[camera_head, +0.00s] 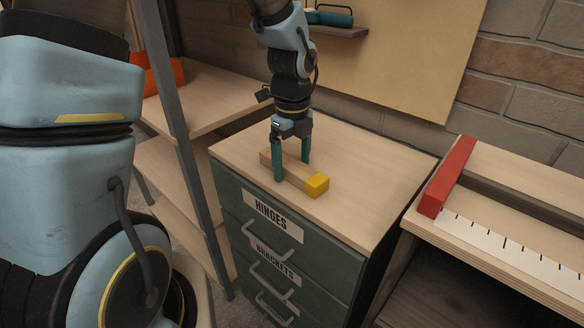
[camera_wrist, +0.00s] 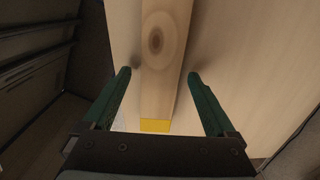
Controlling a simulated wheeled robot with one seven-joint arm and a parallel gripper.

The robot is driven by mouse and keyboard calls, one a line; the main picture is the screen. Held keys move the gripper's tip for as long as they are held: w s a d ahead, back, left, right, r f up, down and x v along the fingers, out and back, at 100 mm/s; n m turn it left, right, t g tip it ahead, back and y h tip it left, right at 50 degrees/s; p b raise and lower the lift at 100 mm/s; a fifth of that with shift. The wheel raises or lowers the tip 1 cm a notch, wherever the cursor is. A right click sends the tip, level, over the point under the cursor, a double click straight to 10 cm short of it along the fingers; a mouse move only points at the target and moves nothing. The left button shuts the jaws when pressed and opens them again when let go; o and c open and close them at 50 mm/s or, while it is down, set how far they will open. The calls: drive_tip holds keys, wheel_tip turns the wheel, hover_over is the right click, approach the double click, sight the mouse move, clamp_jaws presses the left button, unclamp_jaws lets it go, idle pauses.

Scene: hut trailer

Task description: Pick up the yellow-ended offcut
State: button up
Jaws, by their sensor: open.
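The yellow-ended offcut (camera_head: 295,172) is a short wooden block lying on top of the green drawer cabinet (camera_head: 375,185). Its yellow end faces the front right in the head view. My gripper (camera_head: 291,170) points down over the offcut with its two green fingers open, one on each side of the wood. In the wrist view the offcut (camera_wrist: 162,60) runs up between the fingers, with a knot in its face and its yellow end near the gripper body. A gap shows between each finger (camera_wrist: 160,80) and the wood. Whether the fingertips touch the cabinet top cannot be told.
The cabinet top around the offcut is otherwise clear. A bench with a red stop (camera_head: 447,177) and a ruler scale (camera_head: 500,243) stands at the right. A wooden shelf unit (camera_head: 205,100) with a dark post is at the left. A brick wall stands behind.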

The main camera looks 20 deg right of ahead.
drive_tip(key=shift+f, duration=0.45)
clamp_jaws()
idle(0.5)
